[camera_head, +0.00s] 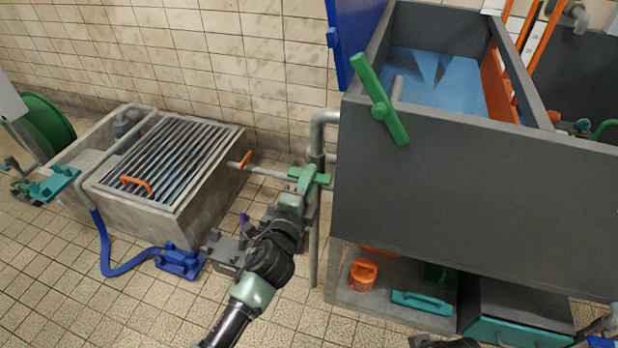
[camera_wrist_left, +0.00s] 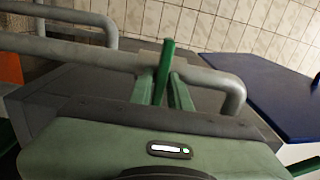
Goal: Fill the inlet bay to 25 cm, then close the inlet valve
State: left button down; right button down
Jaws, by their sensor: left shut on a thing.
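My left gripper (camera_head: 308,182) is shut on a green valve handle (camera_head: 322,179) on the grey pipe beside the tank. In the left wrist view the green handle (camera_wrist_left: 165,68) stands up by the grey pipe (camera_wrist_left: 135,58), and the gripper's body covers the lower part. The dark grey tank (camera_head: 450,180), seemingly the inlet bay, holds blue water (camera_head: 435,82). I cannot read its depth. A larger green lever (camera_head: 380,102) sits tilted on the tank's front wall. I cannot tell from the frames which handle is the inlet valve. My right gripper does not show clearly.
A concrete basin with a metal grating (camera_head: 168,160) stands at the left, with a blue hose (camera_head: 105,250) on the floor. An orange gate (camera_head: 498,85) stands inside the tank. An orange pot (camera_head: 362,274) and teal tool (camera_head: 421,302) lie below. Tiled floor at lower left is free.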

pick_arm(q)
jog(key=c, duration=1.5)
grip_release()
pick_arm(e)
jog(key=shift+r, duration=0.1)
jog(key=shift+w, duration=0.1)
